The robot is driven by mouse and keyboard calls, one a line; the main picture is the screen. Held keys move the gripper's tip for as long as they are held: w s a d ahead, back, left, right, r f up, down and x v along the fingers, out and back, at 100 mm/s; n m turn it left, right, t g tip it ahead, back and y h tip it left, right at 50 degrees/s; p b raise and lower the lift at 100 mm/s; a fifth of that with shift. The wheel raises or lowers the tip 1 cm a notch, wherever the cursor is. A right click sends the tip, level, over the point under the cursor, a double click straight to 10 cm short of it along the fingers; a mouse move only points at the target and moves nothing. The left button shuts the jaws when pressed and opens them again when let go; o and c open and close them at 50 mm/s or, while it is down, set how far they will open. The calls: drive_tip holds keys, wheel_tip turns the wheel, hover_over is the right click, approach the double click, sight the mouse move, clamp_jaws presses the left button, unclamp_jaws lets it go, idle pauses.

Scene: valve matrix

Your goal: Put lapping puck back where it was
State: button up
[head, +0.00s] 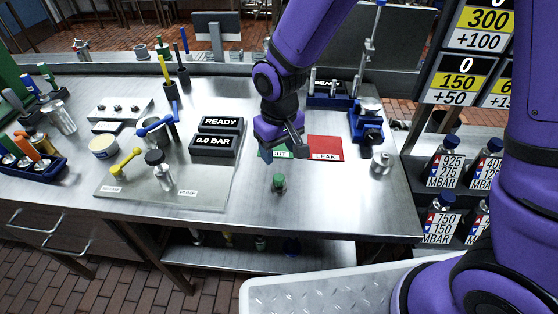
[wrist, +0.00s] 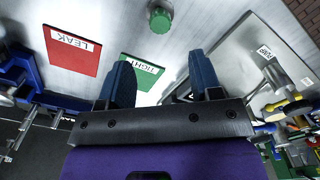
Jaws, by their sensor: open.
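My gripper (head: 296,146) is open and empty, low over the table beside the green TIGHT card. In the wrist view its two blue fingers (wrist: 161,76) stand apart with nothing between them. I cannot tell for sure which thing is the lapping puck. A silver cylinder with a knob (head: 381,162) stands near the table's right side.
The red LEAK card (head: 325,148) and green TIGHT card (wrist: 141,72) lie side by side. A blue vise-like fixture (head: 367,127) stands at right. A pump plate (head: 200,193) with READY and 0.0 BAR displays is at left.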

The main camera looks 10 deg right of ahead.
drive_tip(key=shift+r, duration=0.75)
drive_tip(key=s+d+r+m+t, duration=0.3)
drive_tip(key=d+r, duration=1.2)
drive_tip(key=r, duration=0.2)
drive_tip(key=s+d+r+m+t, duration=0.2)
drive_tip(key=s+d+r, duration=0.5)
drive_tip(key=s+d, duration=0.3)
drive_tip(key=s, duration=0.2)
drive_tip(key=shift+s+d+r+m, duration=0.3)
drive_tip(key=shift+r, duration=0.1)
drive_tip(key=shift+o, duration=0.4)
